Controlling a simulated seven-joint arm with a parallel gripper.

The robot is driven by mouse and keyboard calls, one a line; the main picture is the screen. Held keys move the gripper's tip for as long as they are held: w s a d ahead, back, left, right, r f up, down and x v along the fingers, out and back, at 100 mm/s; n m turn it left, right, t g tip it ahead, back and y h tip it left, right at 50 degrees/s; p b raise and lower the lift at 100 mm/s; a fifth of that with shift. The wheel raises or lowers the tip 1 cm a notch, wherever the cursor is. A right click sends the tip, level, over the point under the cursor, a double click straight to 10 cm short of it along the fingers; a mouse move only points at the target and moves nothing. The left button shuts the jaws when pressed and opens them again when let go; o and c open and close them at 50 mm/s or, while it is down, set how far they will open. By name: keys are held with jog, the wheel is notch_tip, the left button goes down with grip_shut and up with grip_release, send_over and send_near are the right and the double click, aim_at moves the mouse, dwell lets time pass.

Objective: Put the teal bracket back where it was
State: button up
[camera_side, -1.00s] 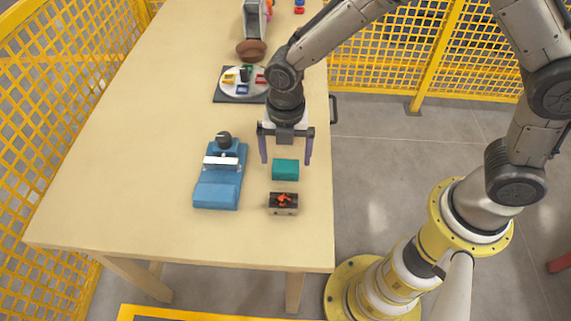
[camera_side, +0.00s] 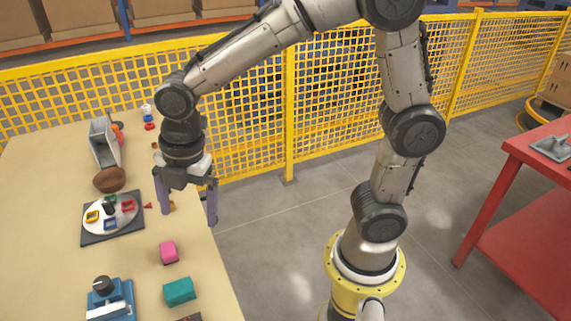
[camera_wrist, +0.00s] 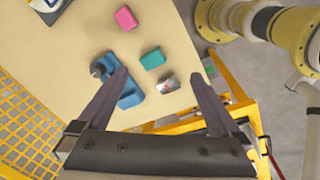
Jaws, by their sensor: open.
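The teal bracket (camera_side: 179,292) looks like a plain teal block lying on the wooden table near its right edge. In the wrist view the teal block (camera_wrist: 152,59) shows between the fingers, some way below them. My gripper (camera_side: 188,218) is open and empty, raised above the table's right edge. In the side view it is farther back than the teal block. A pink block (camera_side: 168,252) lies on the table behind the teal block and also shows in the wrist view (camera_wrist: 125,18).
A blue fixture with a black knob (camera_side: 108,302) stands left of the teal block. A small box with red marks (camera_wrist: 168,83) lies close by.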

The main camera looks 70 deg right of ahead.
jog(key=s+d+r+m+t, duration=0.2)
jog(key=s+d+r+m, duration=0.1)
jog(key=s+d+m, duration=0.3)
jog(key=s+d+r+m+t, duration=0.2)
jog(key=s+d+m, duration=0.4)
jog(key=s+m, duration=0.3)
jog(key=shift+s+r+m+h, duration=0.3)
jog(key=shift+s+r+m, duration=0.15)
jog(key=shift+m, duration=1.95)
